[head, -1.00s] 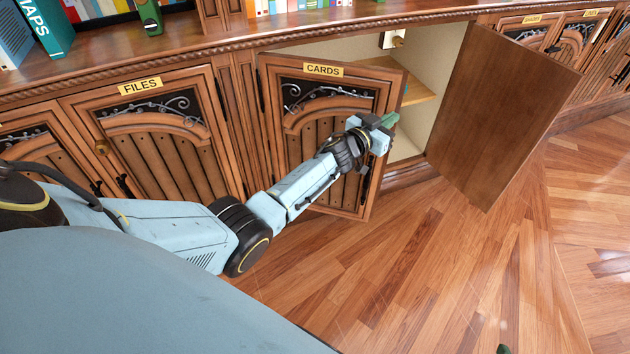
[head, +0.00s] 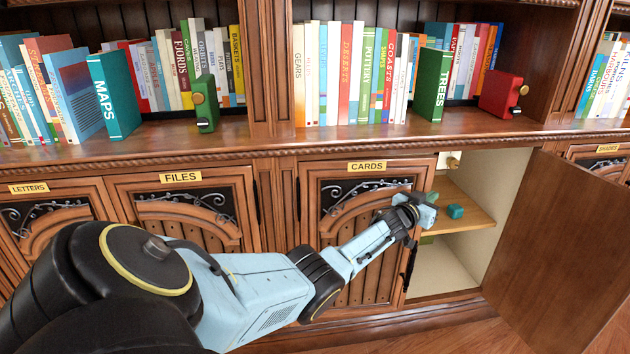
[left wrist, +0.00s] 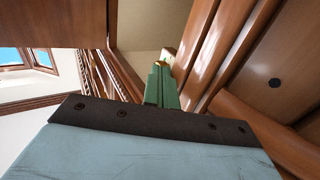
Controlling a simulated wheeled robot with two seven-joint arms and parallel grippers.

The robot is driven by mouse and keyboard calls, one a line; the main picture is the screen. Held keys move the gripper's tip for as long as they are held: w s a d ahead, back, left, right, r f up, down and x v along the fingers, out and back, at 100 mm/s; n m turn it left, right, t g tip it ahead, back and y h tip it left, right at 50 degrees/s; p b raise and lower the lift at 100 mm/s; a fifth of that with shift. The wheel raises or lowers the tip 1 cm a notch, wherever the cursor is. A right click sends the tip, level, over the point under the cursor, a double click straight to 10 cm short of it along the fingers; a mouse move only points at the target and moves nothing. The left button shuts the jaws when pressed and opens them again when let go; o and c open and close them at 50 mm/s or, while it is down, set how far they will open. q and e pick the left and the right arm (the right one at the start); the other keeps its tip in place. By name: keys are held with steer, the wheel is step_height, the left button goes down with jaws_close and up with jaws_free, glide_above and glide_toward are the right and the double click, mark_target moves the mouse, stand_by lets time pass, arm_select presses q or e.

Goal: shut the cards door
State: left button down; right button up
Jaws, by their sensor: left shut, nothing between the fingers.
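The cards door (head: 330,215) is a carved wooden door with black scrollwork and a yellow CARDS label (head: 367,167). It covers the left part of its cabinet opening. It looks near the frame, but I cannot tell whether it is fully flush. My left gripper (head: 432,197) is at the door's right edge, in front of the opening, and hides part of that edge. Its green fingers (left wrist: 162,88) are together and empty in the left wrist view. Planked wood lies close to their right there; I cannot tell whether they touch it. My right gripper is out of view.
A plain brown door (head: 565,250) stands wide open right of the opening. Inside, a teal block (head: 455,211) lies on a wooden shelf (head: 475,222). The files door (head: 185,205) is to the left. Books and bookends fill the shelf above.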

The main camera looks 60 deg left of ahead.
arm_select(q)
steer(key=shift+w+a+n+y, duration=0.2)
steer(key=shift+w+a+y, duration=0.1)
steer(key=shift+a, duration=0.2)
steer(key=shift+w+a+n+y, duration=0.2)
steer(key=shift+a+y, duration=0.1)
steer(key=shift+a, duration=0.2)
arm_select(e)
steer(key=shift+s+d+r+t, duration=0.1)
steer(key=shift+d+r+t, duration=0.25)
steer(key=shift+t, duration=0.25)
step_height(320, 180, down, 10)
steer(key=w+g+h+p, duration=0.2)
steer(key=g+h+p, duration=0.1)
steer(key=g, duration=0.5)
arm_select(q)
steer(key=s+d+p, duration=0.2)
steer(key=s+d, duration=0.4)
steer(key=d, duration=0.6)
steer(key=shift+d+p, duration=0.35)
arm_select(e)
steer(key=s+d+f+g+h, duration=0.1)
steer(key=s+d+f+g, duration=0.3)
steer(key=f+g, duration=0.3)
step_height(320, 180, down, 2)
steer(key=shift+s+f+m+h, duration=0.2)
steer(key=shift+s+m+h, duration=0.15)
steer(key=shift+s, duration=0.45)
